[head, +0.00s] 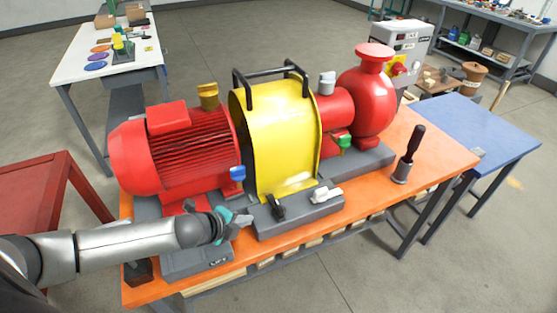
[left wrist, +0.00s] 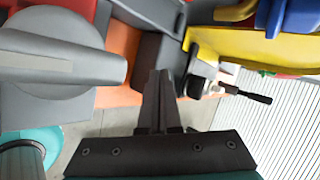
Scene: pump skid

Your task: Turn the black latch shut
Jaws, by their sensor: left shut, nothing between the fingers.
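The black latch (head: 277,207) sits on the grey base in front of the yellow guard (head: 270,140). In the head view its short arm stands roughly along the front-to-back direction. My left gripper (head: 244,220) is just left of the latch, apart from it, with its fingers shut and empty. In the left wrist view the shut fingers (left wrist: 160,82) point up the picture, and a small dark part that may be the latch is right of their tips. My right gripper is not in view.
A white latch (head: 326,194) lies right of the black one on the same base. A blue valve handle (head: 237,173) is above my left gripper. The red motor (head: 185,155) stands behind my left wrist. A black-handled tool (head: 411,150) stands on the orange table (head: 440,150) at right.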

